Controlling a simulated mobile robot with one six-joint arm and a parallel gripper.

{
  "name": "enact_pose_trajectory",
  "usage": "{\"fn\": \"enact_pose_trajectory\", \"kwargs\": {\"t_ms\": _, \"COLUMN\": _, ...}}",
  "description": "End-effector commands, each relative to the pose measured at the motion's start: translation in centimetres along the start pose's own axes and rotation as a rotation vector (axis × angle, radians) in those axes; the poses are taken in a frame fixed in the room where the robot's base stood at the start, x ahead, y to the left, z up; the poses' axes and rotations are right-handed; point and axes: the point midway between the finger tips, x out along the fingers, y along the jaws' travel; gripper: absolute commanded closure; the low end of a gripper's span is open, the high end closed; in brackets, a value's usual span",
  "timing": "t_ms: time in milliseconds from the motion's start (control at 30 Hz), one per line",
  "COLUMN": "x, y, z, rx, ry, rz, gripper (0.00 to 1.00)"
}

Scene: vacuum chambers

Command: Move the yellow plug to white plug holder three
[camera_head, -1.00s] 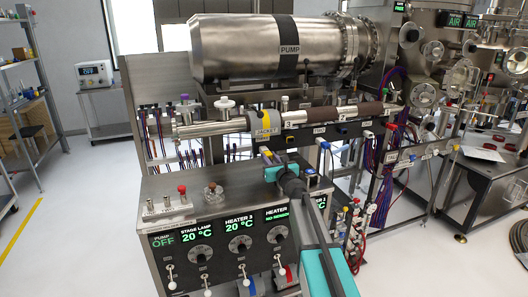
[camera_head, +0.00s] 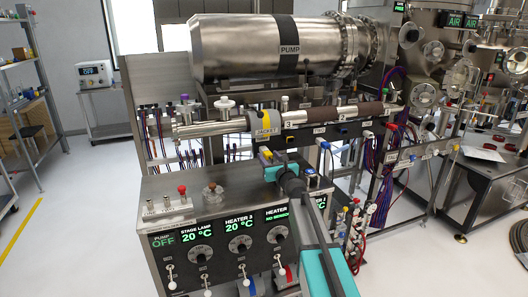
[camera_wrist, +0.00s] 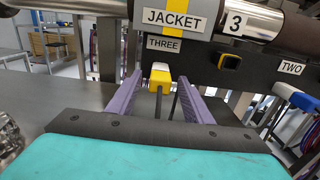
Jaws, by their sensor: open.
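The yellow plug (camera_wrist: 160,80) sits just below the THREE label in the wrist view, with a white part at its top and a dark cable hanging below it. The white part (camera_wrist: 160,67) appears to be white plug holder three, with the plug against it. My gripper (camera_wrist: 159,76) is open, its two purple fingers on either side of the plug with gaps to both. In the head view my gripper (camera_head: 268,156) is at the front of the rail, and the yellow plug (camera_head: 266,153) shows small there.
A yellow-rimmed socket (camera_wrist: 229,61) sits on the dark rail right of the plug. A blue-and-white plug (camera_wrist: 296,97) is below the TWO label. The steel JACKET tube (camera_head: 210,127) runs above.

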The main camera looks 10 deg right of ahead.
Motion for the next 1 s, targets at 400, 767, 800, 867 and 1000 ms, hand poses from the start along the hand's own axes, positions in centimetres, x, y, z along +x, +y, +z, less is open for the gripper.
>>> {"fn": "enact_pose_trajectory", "kwargs": {"t_ms": 400, "x": -0.9, "y": 0.0, "z": 0.0, "rx": 0.0, "ry": 0.0, "rz": 0.0, "gripper": 0.54}}
{"fn": "enact_pose_trajectory", "kwargs": {"t_ms": 767, "x": -2.4, "y": 0.0, "z": 0.0, "rx": 0.0, "ry": 0.0, "rz": 0.0, "gripper": 0.54}}
{"fn": "enact_pose_trajectory", "kwargs": {"t_ms": 800, "x": -2.5, "y": 0.0, "z": 0.0, "rx": 0.0, "ry": 0.0, "rz": 0.0, "gripper": 0.54}}
{"fn": "enact_pose_trajectory", "kwargs": {"t_ms": 867, "x": -2.8, "y": 0.0, "z": 0.0, "rx": 0.0, "ry": 0.0, "rz": 0.0, "gripper": 0.54}}
{"fn": "enact_pose_trajectory", "kwargs": {"t_ms": 1000, "x": -3.3, "y": 0.0, "z": 0.0, "rx": 0.0, "ry": 0.0, "rz": 0.0, "gripper": 0.54}}
